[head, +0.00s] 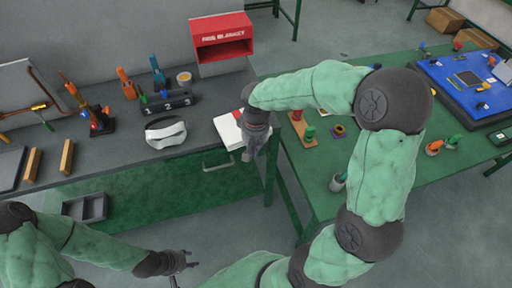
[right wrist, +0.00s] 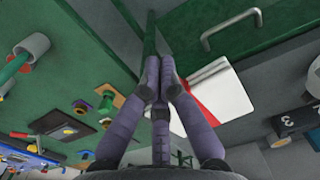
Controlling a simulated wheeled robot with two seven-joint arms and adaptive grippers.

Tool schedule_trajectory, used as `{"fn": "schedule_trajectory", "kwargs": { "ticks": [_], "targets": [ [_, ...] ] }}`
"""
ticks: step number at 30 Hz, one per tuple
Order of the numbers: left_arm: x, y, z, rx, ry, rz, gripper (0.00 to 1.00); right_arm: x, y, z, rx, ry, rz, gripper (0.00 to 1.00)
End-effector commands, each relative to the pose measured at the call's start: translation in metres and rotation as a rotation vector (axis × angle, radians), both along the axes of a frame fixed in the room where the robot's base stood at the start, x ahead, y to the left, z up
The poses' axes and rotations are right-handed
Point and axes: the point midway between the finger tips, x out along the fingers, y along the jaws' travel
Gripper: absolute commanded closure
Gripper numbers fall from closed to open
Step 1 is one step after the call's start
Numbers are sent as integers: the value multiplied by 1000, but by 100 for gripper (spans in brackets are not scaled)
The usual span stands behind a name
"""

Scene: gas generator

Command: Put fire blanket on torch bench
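A flat white packet with a red strip (head: 230,131), which looks like the fire blanket, lies on the dark grey bench (head: 105,160) at its right end. It also shows in the right wrist view (right wrist: 222,92). A red box lettered as a fire blanket holder (head: 222,42) stands behind it with an empty-looking opening. My right gripper (head: 248,156) is beside the packet's right side at the bench edge. In the right wrist view its fingers (right wrist: 161,78) meet with nothing visible between them. My left gripper (head: 188,264) is low in front of the bench, fingers apart and empty.
The bench carries a white visor (head: 165,133), a dark tool holder (head: 168,102) and several torch-like tools. A green table (head: 390,180) with small parts and a blue board (head: 470,85) stands at right. Bare bench surface shows left of the packet.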

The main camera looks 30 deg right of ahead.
Motion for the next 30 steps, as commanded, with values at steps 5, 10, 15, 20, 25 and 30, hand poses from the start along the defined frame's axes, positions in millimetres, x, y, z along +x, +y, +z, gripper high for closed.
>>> {"fn": "schedule_trajectory", "kwargs": {
  "ticks": [5,10,15,20,25,30],
  "targets": [
    [0,0,3,0,0,0,60,-3,-12,21,-33,3,-20,100],
    [0,0,-3,0,0,0,60,-4,-13,6,-34,7,-21,100],
    [0,0,-14,0,0,0,60,-4,-12,-25,-34,7,-21,100],
    [0,0,-24,0,0,0,60,-4,-13,-55,-34,7,-21,100],
    [0,0,-34,0,0,0,60,-3,-12,-85,-34,6,-21,100],
    [0,0,-37,0,0,0,60,23,-18,-80,-34,2,-21,100]
  ]
}}
